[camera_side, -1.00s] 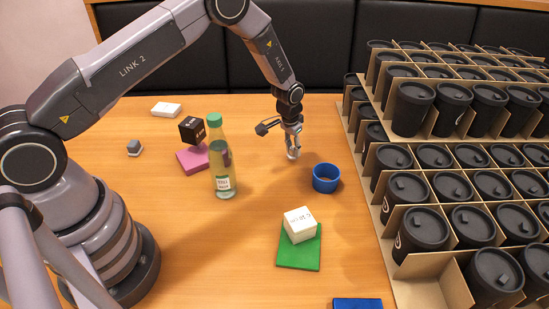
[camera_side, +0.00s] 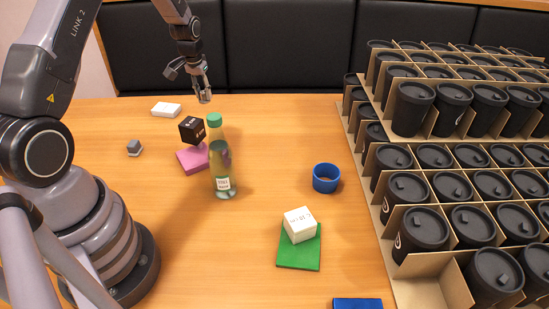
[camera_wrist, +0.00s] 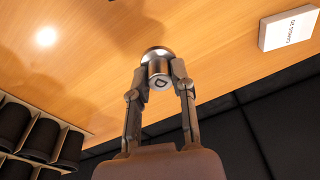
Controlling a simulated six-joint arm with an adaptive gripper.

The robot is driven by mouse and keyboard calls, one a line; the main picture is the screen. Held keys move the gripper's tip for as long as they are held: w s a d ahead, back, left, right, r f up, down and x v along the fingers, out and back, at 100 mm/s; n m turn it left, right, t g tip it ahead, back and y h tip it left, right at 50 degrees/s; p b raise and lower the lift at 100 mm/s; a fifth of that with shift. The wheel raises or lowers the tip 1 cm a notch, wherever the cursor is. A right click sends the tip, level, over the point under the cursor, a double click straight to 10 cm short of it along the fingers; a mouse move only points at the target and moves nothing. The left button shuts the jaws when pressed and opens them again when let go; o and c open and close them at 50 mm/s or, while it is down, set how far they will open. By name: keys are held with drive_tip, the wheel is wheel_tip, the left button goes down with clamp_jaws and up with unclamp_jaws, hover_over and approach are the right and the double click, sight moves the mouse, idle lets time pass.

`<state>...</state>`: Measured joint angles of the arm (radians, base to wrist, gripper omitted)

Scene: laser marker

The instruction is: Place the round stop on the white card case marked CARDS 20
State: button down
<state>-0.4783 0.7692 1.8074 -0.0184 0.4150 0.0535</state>
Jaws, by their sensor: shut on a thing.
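The round stop (camera_wrist: 155,55) is a small silver metal cylinder, held between the fingertips of my gripper (camera_wrist: 160,75) in the wrist view. In the side view my gripper (camera_side: 204,92) is raised above the back of the table, with the stop (camera_side: 205,98) small at its tips. The white card case (camera_side: 166,110) lies flat at the back left, to the left of my gripper. In the wrist view the card case (camera_wrist: 286,28) shows its CARDS 20 print at the upper right, apart from the stop.
A dark box (camera_side: 192,129) sits on a pink block (camera_side: 191,160), with a green-capped bottle (camera_side: 219,165) beside it. A small grey object (camera_side: 134,147) lies left. A blue ring (camera_side: 325,178), a white box (camera_side: 299,224) on a green pad (camera_side: 300,254) and cup racks (camera_side: 408,285) are farther right.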

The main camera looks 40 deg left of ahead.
drive_tip(key=s+a+r+n, duration=0.2)
drive_tip(key=s+a+n, duration=0.2)
drive_tip(key=s+a, duration=0.8)
hover_over(164, 111)
drive_tip(key=s+d, duration=0.1)
wheel_tip(164, 111, down, 9)
drive_tip(key=shift+r, duration=0.2)
drive_tip(key=shift+w+a+f, duration=0.35)
drive_tip(key=shift+a+f, duration=0.1)
drive_tip(key=shift+f, duration=1.65)
drive_tip(key=shift+f, duration=0.1)
drive_tip(key=c, duration=1)
unclamp_jaws()
drive_tip(key=shift+f, duration=0.1)
drive_tip(key=shift+o, duration=0.2)
